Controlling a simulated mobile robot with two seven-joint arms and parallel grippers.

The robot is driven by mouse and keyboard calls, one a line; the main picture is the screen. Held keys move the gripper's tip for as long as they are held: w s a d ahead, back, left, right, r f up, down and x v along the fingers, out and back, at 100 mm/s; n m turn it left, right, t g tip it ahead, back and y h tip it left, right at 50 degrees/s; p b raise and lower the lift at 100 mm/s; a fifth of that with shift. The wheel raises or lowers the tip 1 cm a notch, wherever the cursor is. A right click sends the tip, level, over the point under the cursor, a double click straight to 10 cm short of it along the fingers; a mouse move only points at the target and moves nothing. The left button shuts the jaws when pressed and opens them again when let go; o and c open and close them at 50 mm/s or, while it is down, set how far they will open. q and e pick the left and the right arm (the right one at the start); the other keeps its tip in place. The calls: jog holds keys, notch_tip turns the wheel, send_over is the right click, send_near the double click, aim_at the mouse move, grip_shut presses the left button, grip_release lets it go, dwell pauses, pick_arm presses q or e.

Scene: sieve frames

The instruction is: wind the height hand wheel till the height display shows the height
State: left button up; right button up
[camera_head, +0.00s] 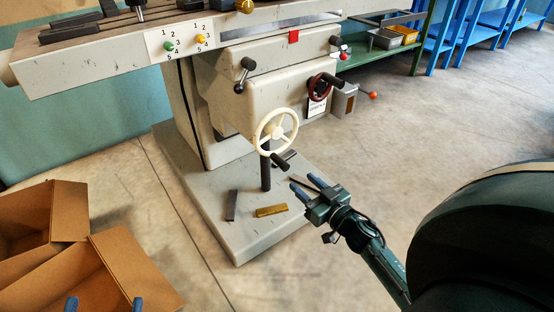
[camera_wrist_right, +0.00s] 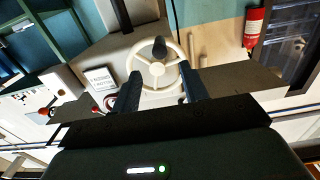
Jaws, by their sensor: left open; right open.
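A cream four-spoked hand wheel (camera_head: 275,131) with a dark crank handle (camera_head: 281,161) is on the front of the machine's knee. A dark red hand wheel (camera_head: 320,87) with a black handle is on the right side, by a white label (camera_head: 317,107) whose text is too small to read. I cannot read any height display. My right gripper (camera_head: 305,186) is open and empty, below and right of the cream wheel and apart from it. In the right wrist view, the cream wheel (camera_wrist_right: 158,69) appears beyond and between its fingers. My left gripper (camera_head: 105,304) is open at the bottom left, only its fingertips showing.
Open cardboard boxes (camera_head: 110,269) stand at the lower left. A brass bar (camera_head: 271,211) and dark pieces lie on the machine base (camera_head: 238,246). The table (camera_head: 110,71) overhangs above. A green bench (camera_head: 377,57) and blue racks (camera_head: 453,32) stand behind.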

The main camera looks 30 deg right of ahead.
aim_at(286, 167)
jog(key=w+b, duration=0.1)
jog(key=w, duration=0.6)
jog(key=w+b, duration=0.1)
jog(key=w, duration=0.3)
jog(key=shift+w+a+b, duration=0.15)
jog(key=shift+a+b, duration=0.2)
jog(key=shift+a, duration=0.05)
grip_shut()
